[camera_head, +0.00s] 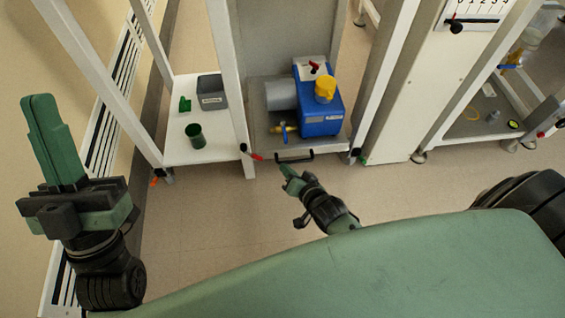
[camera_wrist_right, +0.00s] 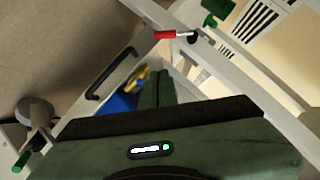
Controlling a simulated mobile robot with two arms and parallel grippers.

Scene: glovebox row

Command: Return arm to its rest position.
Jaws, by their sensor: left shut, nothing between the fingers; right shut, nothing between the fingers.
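My left gripper (camera_head: 42,105) is at the left of the head view, pointing up with its green fingers together and nothing between them. It is apart from the furniture. My right gripper (camera_head: 286,171) is near the middle of the head view, in front of the shelf with the blue pump. Its fingers are shut and empty. In the right wrist view the closed fingers (camera_wrist_right: 155,90) point towards the frame, with a black handle to their left and a red-handled valve above them. I cannot tell the exact gap to the handle.
A blue pump (camera_head: 320,105) with a yellow cap stands on the low shelf. A black handle (camera_head: 294,157) is on the shelf's front edge. A red-handled valve (camera_head: 251,153) sticks out beside it. A grey box (camera_head: 212,92) and green cup (camera_head: 195,135) stand left. Floor in front is clear.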

